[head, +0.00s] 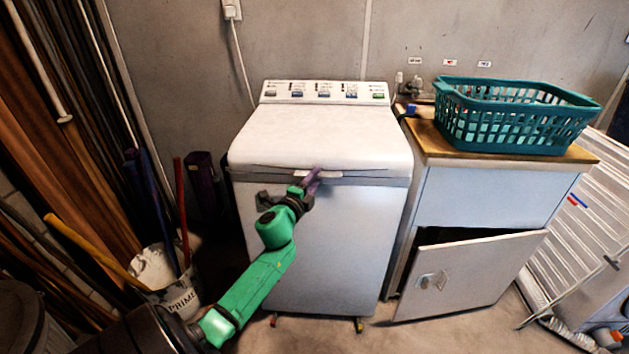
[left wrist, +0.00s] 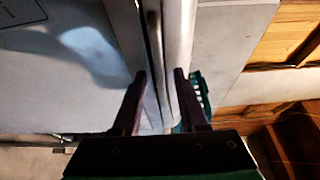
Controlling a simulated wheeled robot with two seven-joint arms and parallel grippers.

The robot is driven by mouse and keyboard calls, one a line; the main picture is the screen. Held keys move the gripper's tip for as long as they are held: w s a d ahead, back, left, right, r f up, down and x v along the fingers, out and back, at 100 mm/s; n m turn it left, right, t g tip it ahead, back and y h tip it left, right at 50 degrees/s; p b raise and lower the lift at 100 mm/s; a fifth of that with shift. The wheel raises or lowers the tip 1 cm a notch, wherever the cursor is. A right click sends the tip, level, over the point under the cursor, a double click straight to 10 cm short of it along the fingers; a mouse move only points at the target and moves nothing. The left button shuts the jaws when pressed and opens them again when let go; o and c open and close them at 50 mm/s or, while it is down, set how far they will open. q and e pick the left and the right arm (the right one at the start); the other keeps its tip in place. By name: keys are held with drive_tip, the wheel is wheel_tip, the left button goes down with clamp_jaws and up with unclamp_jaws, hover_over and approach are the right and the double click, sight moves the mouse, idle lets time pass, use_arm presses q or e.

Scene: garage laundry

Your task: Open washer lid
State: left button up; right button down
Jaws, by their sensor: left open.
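The white washer (head: 315,240) stands against the back wall. Its lid (head: 320,140) lies shut and flat, with the control panel behind it. My left gripper (head: 313,178) is at the middle of the lid's front edge. In the left wrist view the dark fingers of the left gripper (left wrist: 161,76) are apart, one on each side of the pale lid edge (left wrist: 177,40) and the dark seam beside it. Whether the fingers touch the lid I cannot tell. My right gripper is in neither view.
A cabinet (head: 490,200) with its door (head: 470,275) hanging open stands to the right, a teal basket (head: 510,125) on its wooden top. A bucket (head: 180,297) with poles stands at the left. A white drying rack (head: 580,235) is at the far right.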

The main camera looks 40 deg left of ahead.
use_arm(q)
clamp_jaws()
idle(1.4)
